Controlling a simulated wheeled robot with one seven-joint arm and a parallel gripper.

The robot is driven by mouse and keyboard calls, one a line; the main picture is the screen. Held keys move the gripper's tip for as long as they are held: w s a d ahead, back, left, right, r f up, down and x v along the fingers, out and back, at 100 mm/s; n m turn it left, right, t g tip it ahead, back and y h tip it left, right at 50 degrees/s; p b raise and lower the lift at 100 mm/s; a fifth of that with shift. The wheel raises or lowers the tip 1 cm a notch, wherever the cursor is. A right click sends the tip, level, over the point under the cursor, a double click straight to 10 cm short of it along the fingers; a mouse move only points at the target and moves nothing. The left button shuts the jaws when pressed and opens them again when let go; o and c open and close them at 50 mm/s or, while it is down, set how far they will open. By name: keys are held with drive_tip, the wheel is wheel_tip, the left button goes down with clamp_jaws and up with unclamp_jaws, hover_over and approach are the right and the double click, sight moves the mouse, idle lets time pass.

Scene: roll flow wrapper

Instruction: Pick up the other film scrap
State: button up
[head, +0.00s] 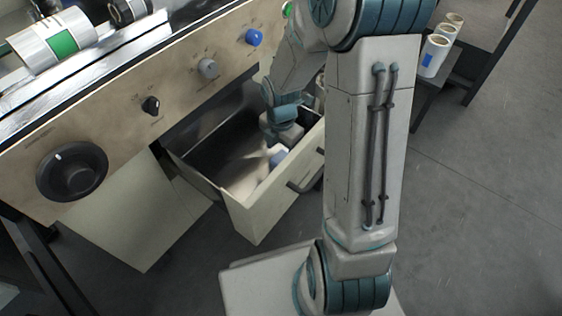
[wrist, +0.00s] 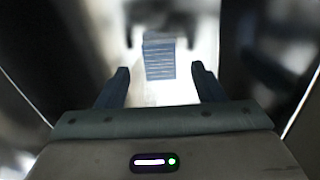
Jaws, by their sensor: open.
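A blue film scrap with pale stripes (wrist: 160,60) lies on the pale drawer floor in the wrist view, centred just beyond my fingertips. In the head view my arm reaches down into the open drawer (head: 255,212), and my fingers are mostly hidden there. No second scrap shows.
The drawer's walls stand close around my gripper, and its dark handle (head: 303,181) juts from the front. The machine panel above it carries a large black knob (head: 72,171) and a blue knob (head: 253,37). Film rolls (head: 434,56) stand on a shelf at right. The floor at right is clear.

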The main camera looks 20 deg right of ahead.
sight(281, 159)
wheel_tip(281, 159, down, 3)
drive_tip(key=shift+r+b, duration=0.1)
drive_tip(key=shift+b, duration=0.45)
drive_tip(key=c, duration=1.1)
drive_tip(key=shift+o, duration=0.2)
drive_tip(key=shift+r, duration=0.1)
